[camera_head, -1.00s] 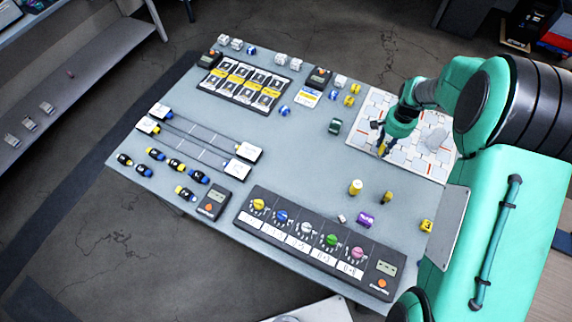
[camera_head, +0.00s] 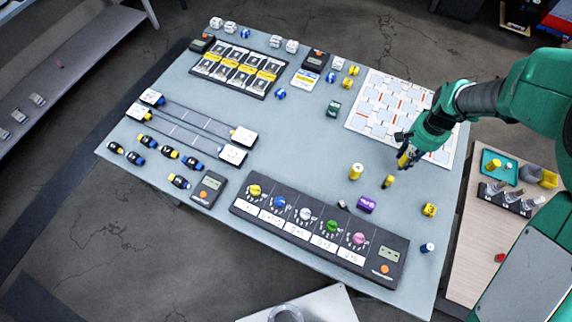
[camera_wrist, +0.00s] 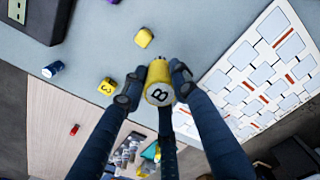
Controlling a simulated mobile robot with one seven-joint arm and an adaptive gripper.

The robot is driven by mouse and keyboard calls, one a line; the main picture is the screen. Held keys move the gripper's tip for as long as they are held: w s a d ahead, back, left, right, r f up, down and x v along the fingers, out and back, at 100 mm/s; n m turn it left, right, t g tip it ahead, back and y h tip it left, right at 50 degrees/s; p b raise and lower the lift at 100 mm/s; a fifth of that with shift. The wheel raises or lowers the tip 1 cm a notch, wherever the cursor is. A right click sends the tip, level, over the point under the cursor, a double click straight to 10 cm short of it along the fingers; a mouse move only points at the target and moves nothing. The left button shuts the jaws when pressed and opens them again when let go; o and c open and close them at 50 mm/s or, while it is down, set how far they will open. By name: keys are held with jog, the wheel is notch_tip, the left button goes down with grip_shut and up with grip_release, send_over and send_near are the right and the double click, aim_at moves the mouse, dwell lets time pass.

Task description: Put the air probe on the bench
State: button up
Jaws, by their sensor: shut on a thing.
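My gripper (camera_head: 405,160) is shut on a yellow cylinder (camera_wrist: 158,84), whose near end carries a black B. I take it for the air probe, but no label naming it is readable. In the wrist view its fingers (camera_wrist: 157,88) press on both sides of it. In the head view the gripper hangs over the grey-blue bench top (camera_head: 300,150), near the lower edge of the white tiled board (camera_head: 357,121). The gap below the held cylinder cannot be judged exactly.
Near the gripper stand a yellow cylinder (camera_head: 356,172), a small yellow piece (camera_head: 388,182), a purple piece (camera_head: 366,204) and a yellow block (camera_head: 429,209). A dial panel (camera_head: 240,206) lies in front. A wooden side table (camera_head: 462,270) holds a teal tray (camera_head: 485,168). The bench's middle is clear.

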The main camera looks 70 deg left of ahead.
jog(key=s+d+b, duration=0.2)
jog(key=d, duration=0.5)
jog(key=s+d+b, duration=0.2)
jog(key=s+d, duration=0.1)
jog(key=d, duration=0.5)
jog(key=shift+s+r, duration=0.25)
notch_tip(320, 180, down, 6)
jog(key=b, duration=0.1)
jog(key=shift+f+b, duration=0.15)
jog(key=shift+b, duration=0.2)
jog(key=shift+f+b, duration=0.45)
jog(key=shift+f, duration=1.4)
jog(key=shift+f, duration=0.15)
jog(key=o, duration=1.2)
